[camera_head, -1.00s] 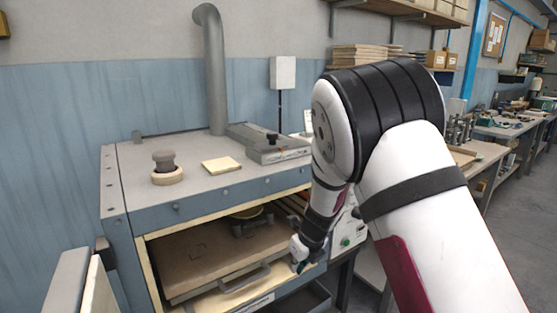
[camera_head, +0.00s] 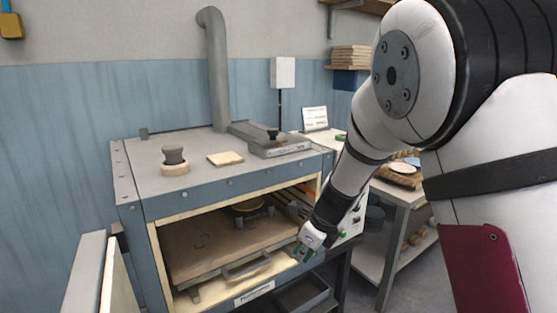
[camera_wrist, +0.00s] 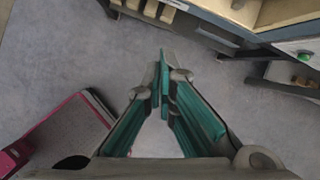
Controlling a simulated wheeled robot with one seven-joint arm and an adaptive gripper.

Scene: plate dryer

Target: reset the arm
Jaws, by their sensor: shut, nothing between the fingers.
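My gripper (camera_head: 305,252) hangs at the front right of the plate dryer (camera_head: 230,199), beside the drawer and clear of its handle (camera_head: 246,266). In the wrist view my gripper (camera_wrist: 163,75) has its green-lined fingers meeting at the tips, with nothing held. The floor (camera_wrist: 60,50) lies below it. The dryer's front is open, and a brown plate drawer (camera_head: 215,249) shows inside with a dark round object on it. My arm covers part of the dryer's right side.
On the dryer's top stand a dark knob on a wooden ring (camera_head: 174,163), a wooden square (camera_head: 225,158) and a grey press-like device (camera_head: 270,142). An open door (camera_head: 88,275) stands at the left. A shelf table (camera_head: 400,195) is at the right.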

